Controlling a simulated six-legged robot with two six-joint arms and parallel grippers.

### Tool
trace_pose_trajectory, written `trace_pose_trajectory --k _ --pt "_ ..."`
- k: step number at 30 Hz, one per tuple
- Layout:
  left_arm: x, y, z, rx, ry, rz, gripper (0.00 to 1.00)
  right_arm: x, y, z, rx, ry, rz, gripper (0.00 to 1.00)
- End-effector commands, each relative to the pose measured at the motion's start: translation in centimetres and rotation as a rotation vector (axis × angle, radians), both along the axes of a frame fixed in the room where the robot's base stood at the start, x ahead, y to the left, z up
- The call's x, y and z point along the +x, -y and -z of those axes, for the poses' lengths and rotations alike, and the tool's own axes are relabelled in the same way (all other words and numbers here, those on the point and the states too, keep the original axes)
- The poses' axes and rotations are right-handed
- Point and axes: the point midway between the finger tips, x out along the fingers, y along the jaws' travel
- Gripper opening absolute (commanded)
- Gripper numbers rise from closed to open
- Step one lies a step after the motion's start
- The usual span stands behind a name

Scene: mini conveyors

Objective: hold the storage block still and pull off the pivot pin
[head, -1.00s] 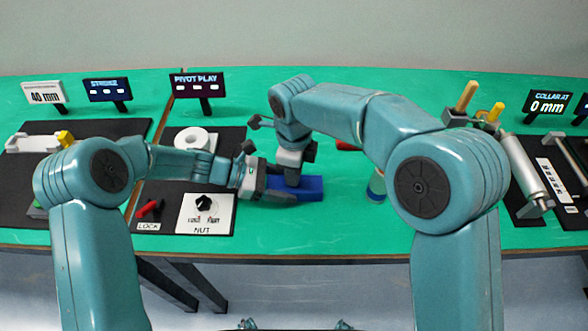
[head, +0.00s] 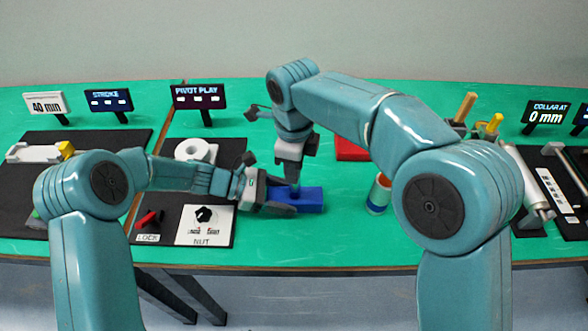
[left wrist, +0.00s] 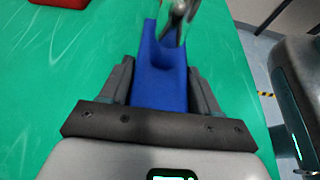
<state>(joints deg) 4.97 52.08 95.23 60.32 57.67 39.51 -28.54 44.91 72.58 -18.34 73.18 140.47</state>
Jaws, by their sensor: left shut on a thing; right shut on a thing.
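The blue storage block (head: 311,197) lies on the green table near the middle front. My left gripper (head: 283,202) is shut around the block from the left. In the left wrist view the block (left wrist: 160,88) sits between the two dark jaws of my left gripper (left wrist: 160,92), its far end sticking out past them. My right gripper (head: 294,182) points down from above, shut, with its tips at the block's top. It also shows at the far end of the block in the left wrist view (left wrist: 178,18). The pivot pin is hidden between its fingers.
A dark mat (head: 222,160) left of the block bears a white ring (head: 196,149), a NUT knob plate (head: 203,222) and a red LOCK lever (head: 149,219). A red tray (head: 350,149) and an upright cylinder (head: 378,194) stand to the right. The table front of the block is clear.

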Motion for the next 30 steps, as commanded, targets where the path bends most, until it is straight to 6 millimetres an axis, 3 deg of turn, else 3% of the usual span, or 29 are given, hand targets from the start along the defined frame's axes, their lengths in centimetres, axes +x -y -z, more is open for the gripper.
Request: trace_pose_trajectory --k 10,11,13,23,30 --pt "-0.2 0.0 0.4 0.005 -0.007 0.004 0.28 0.0 0.0 -0.4 0.001 0.000 0.000 0.00" --pt "-0.2 0.0 0.4 0.005 -0.007 0.004 0.68 0.0 0.0 -0.4 0.001 0.000 0.000 0.00" --pt "-0.2 0.0 0.4 0.004 -0.006 0.003 0.91 0.0 0.0 -0.4 0.001 0.000 0.000 0.00" --pt "0.0 -0.2 0.0 0.001 -0.001 0.001 0.91 0.0 0.0 -0.4 0.001 0.000 0.000 0.00" --pt "0.1 -4.1 -1.6 0.002 0.001 -0.004 0.91 0.0 0.0 -0.4 0.001 0.000 0.000 0.00"
